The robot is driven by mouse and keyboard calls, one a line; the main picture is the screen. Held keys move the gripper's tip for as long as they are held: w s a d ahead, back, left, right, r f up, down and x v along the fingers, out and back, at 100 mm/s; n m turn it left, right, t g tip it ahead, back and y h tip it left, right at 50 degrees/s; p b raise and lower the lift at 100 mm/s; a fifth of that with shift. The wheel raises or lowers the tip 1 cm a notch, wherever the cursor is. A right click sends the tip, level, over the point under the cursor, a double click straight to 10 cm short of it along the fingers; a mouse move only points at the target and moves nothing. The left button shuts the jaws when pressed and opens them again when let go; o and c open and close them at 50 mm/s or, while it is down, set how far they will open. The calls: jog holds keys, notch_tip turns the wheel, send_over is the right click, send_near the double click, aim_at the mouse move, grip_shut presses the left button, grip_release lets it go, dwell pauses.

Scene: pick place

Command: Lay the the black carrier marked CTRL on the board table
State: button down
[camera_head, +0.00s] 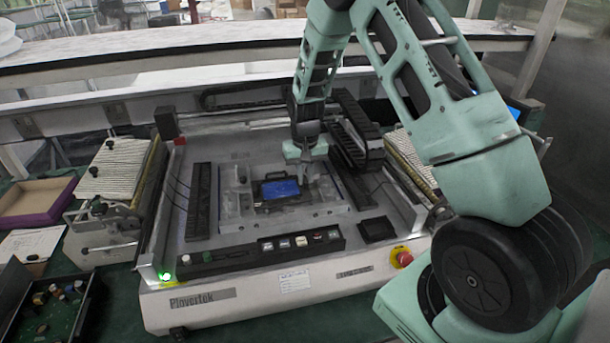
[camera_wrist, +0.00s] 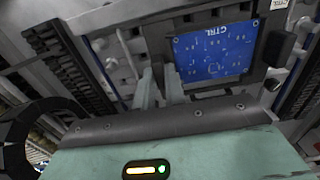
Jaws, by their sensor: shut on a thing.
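The black carrier marked CTRL (camera_head: 258,190) has a blue board face. It lies over the middle of the grey board table (camera_head: 322,208) inside the machine. In the wrist view the carrier (camera_wrist: 200,31) fills the upper right, with its CTRL label at the top. My gripper (camera_head: 308,176) comes down at the carrier's right edge in the head view. In the wrist view my gripper (camera_wrist: 161,74) has its fingers close together at the carrier's near left edge, shut on it. The carrier looks roughly flat. I cannot tell whether its underside touches the table.
A row of buttons on a black panel (camera_head: 300,243) runs along the machine's front, with a red stop button (camera_head: 402,258) at right. Black cable chains (camera_head: 355,140) stand behind. A purple tray (camera_head: 38,203) and a black bin with parts (camera_head: 50,305) lie at left.

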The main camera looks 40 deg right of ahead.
jog(key=shift+f+b, duration=0.5)
jog(key=shift+f, duration=0.4)
dwell(0.7)
jog(key=c, duration=1.4)
grip_release()
jog(key=c, duration=0.3)
jog(key=shift+c, duration=0.2)
jog(key=shift+r, duration=0.1)
jog(key=shift+r+p, duration=2.45)
jog(key=shift+r, duration=1)
